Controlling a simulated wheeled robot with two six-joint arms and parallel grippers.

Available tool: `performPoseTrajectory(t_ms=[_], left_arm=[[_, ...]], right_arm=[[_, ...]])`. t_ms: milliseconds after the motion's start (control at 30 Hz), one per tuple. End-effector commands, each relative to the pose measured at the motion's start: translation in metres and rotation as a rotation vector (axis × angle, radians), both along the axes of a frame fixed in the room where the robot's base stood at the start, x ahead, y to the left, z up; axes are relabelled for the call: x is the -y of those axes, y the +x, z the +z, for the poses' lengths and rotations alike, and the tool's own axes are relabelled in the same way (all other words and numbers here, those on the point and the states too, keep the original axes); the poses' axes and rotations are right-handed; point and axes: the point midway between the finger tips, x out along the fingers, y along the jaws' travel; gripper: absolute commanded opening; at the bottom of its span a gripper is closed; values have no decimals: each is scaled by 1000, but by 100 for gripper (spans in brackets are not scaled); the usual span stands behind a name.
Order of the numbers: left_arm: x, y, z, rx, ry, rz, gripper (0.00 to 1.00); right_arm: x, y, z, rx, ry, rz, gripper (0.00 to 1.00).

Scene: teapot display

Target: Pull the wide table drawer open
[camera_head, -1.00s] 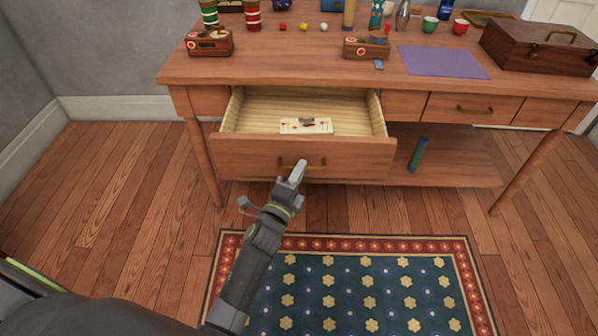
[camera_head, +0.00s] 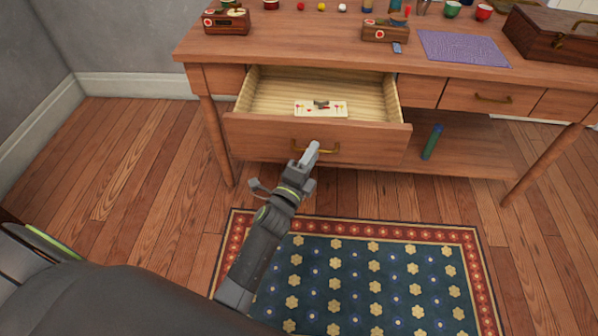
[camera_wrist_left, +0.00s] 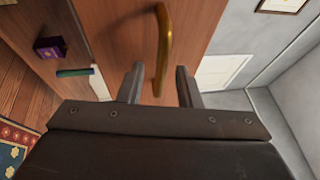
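The wide wooden drawer (camera_head: 270,137) stands pulled out from the table (camera_head: 290,50), its pale interior showing. A white card-like item with small coloured marks (camera_head: 320,109) lies inside it. The brass handle (camera_head: 331,149) is on the drawer front and also shows in the left wrist view (camera_wrist_left: 163,40). My left gripper (camera_head: 310,153) is at the handle, partly covering it. In the left wrist view its two fingers (camera_wrist_left: 160,75) are spread, with the handle's near end between them and gaps on both sides. My right gripper is not in view.
A smaller closed drawer (camera_head: 460,97) is to the right. A green-blue cylinder (camera_head: 432,142) is on the lower shelf. A wooden box (camera_head: 545,40), purple mat (camera_head: 463,48) and small items stand on the tabletop. A patterned rug (camera_head: 360,280) covers the floor in front.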

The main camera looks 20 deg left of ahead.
Motion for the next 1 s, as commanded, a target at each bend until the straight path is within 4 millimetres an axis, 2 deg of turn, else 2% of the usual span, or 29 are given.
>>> performPoseTrajectory(t_ms=[167,333,700,833,1000], left_arm=[[-3,-24,-4,-4,-1,2,31],[-7,-59,-10,-5,0,2,31],[-16,-135,-24,-4,0,2,31],[-19,-153,-27,-3,-1,2,31],[-20,-165,-29,-1,-1,1,31]], right_arm=[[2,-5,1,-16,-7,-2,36],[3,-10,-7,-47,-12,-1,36],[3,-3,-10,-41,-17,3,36],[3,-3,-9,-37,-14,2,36],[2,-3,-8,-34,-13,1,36]])
